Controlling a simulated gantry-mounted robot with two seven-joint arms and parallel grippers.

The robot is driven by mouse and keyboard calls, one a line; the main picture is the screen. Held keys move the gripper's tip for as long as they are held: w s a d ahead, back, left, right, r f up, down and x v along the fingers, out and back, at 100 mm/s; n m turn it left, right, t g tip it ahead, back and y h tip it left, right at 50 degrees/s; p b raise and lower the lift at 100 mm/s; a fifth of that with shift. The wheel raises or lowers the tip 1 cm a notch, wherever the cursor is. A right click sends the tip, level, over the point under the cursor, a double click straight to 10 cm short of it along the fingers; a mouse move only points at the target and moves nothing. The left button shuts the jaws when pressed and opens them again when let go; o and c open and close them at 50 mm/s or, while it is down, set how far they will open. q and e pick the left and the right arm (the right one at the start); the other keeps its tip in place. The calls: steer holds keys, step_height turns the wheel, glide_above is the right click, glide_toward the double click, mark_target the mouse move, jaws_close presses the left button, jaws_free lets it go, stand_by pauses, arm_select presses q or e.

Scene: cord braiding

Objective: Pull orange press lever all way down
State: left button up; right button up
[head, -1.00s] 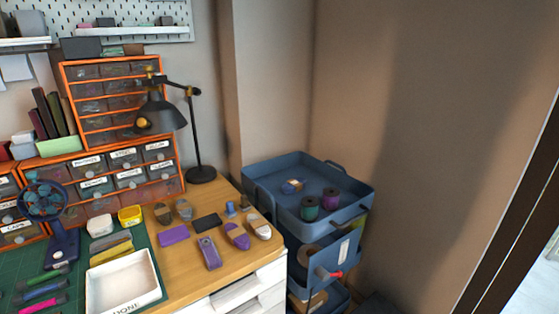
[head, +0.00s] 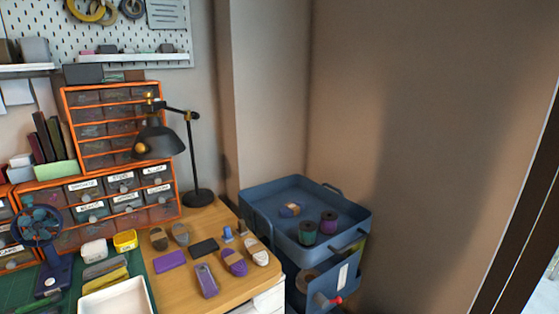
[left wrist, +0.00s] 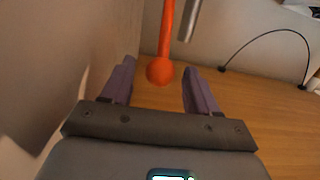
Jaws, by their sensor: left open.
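The orange press lever (left wrist: 166,36) shows in the left wrist view as an orange rod that ends in a round orange knob (left wrist: 159,71). My left gripper (left wrist: 157,80) is open, with its purple fingers on either side of the knob and a visible gap to each finger. I cannot tell whether the knob lies fully between the fingertips in depth. A grey metal rod (left wrist: 190,18) stands just right of the lever. The rest of the press is out of view. The head view shows neither the lever nor either gripper.
In the left wrist view, a wooden surface (left wrist: 260,110) and a thin black cable (left wrist: 265,38) lie to the right. In the head view, a desk lamp (head: 160,138), orange drawer cabinets (head: 105,128), a white tray (head: 118,284) and a blue trolley (head: 266,204) stand around the desk.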

arm_select(q)
steer(key=shift+c, duration=0.4)
steer(key=c, duration=0.9)
steer(key=shift+s+d+f+p, duration=0.15)
steer(key=shift+s+d+f, duration=0.2)
steer(key=shift+s+f, duration=0.2)
steer(key=shift+s+d+f+p, duration=0.15)
steer(key=shift+s+d+f, duration=0.2)
steer(key=shift+f, duration=0.25)
steer(key=shift+s, duration=0.1)
